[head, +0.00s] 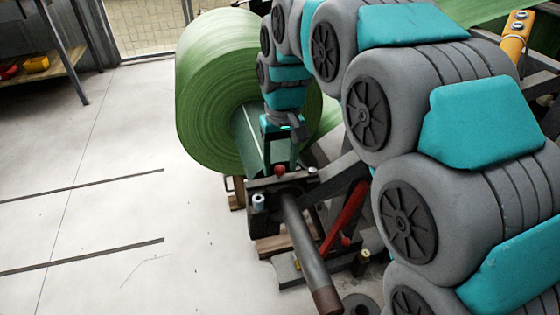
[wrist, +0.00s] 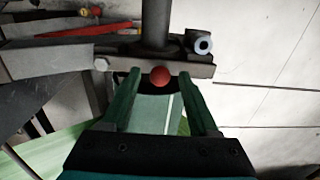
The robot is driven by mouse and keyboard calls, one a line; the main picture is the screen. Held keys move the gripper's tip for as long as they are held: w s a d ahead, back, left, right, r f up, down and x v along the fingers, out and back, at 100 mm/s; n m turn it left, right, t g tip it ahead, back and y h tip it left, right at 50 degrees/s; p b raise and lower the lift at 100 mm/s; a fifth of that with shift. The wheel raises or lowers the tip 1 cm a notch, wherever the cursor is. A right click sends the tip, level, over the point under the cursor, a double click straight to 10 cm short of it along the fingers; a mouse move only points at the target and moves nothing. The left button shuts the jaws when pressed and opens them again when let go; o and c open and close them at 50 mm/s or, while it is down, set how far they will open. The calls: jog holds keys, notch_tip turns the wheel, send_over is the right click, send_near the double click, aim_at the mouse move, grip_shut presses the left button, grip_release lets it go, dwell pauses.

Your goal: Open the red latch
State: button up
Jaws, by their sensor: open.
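A round red knob (wrist: 160,76), seemingly the red latch, sits on the near edge of a dark metal bracket (wrist: 60,57). It also shows in the head view (head: 280,169), at the front of the roll stand. My gripper (wrist: 160,88) is open, with one green finger on each side of the knob and a gap on both sides. The knob is at about the level of the fingertips in the wrist view; whether anything touches cannot be told. In the head view my gripper (head: 281,150) is just above the knob, partly hidden by my arm.
A large green roll (head: 215,85) stands behind the bracket. A grey bar (head: 308,250) sticks out toward the camera, with a red lever (head: 346,215) beside it. A light blue-ended pin (wrist: 203,45) is right of the knob. The floor at left is clear.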

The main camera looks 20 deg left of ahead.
jog(key=shift+c, duration=0.2)
grip_shut()
dwell(0.3)
dwell(0.9)
